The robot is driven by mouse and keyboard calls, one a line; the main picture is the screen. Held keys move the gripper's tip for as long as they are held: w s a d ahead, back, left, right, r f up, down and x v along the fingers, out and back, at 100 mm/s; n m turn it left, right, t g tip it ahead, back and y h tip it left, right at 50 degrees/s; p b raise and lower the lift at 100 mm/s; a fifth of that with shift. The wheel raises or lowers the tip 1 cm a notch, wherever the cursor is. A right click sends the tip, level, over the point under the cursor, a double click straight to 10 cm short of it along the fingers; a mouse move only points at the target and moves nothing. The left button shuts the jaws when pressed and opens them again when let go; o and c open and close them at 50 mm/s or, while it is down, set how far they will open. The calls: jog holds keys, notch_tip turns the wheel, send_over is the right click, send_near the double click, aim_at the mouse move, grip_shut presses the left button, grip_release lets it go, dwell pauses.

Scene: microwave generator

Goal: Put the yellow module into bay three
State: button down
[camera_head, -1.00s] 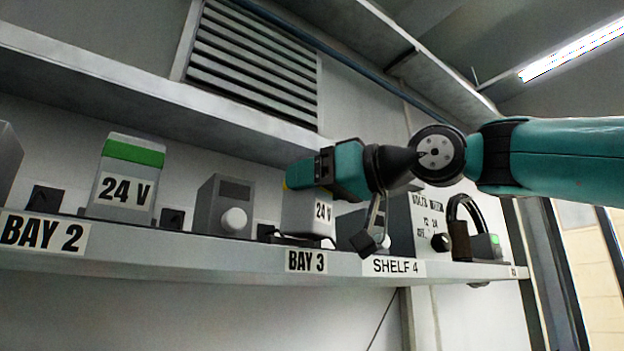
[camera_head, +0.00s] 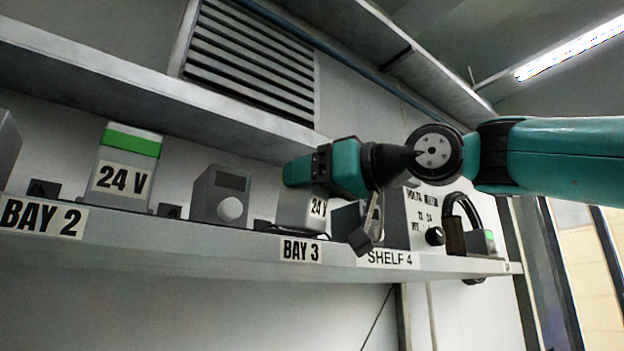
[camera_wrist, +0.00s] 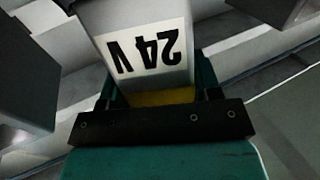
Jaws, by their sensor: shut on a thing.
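The yellow module is a pale grey box (camera_head: 298,207) with a "24 V" label, at the bay three place above the "BAY 3" label (camera_head: 301,250). My gripper (camera_head: 322,172) is shut on its top from above, hiding most of it in the head view. In the wrist view the module (camera_wrist: 148,45) sits between the fingers of my gripper (camera_wrist: 160,92), with its label upside down and its yellow band (camera_wrist: 165,97) near the palm. The module's base is close to the shelf; whether it rests there I cannot tell.
A green-topped 24 V module (camera_head: 127,175) stands above the "BAY 2" label (camera_head: 42,217). A grey box with a round knob (camera_head: 221,195) stands left of bay three. A meter box (camera_head: 420,218) and a headset-like black loop (camera_head: 455,225) are to the right. An upper shelf (camera_head: 150,95) hangs above.

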aim_at(301, 230)
jog(key=shift+w+a+f+g+b, duration=0.1)
jog(key=shift+w+f+g+b, duration=0.1)
jog(key=shift+f, duration=0.5)
jog(key=shift+w+a+f+g+b, duration=0.1)
jog(key=shift+f+b, duration=0.05)
jog(key=shift+f, duration=0.5)
jog(key=shift+c, duration=2.2)
grip_release()
jog(key=shift+a, duration=0.15)
jog(key=shift+o, duration=1.1)
jog(key=shift+w+a, duration=0.2)
jog(key=shift+s+d+r, duration=0.1)
jog(key=shift+d+r, duration=0.05)
jog(key=shift+d, duration=0.1)
jog(key=shift+d, duration=0.1)
jog(key=v, duration=1.7)
jog(key=shift+s+p, duration=0.3)
jog(key=shift+p, duration=0.1)
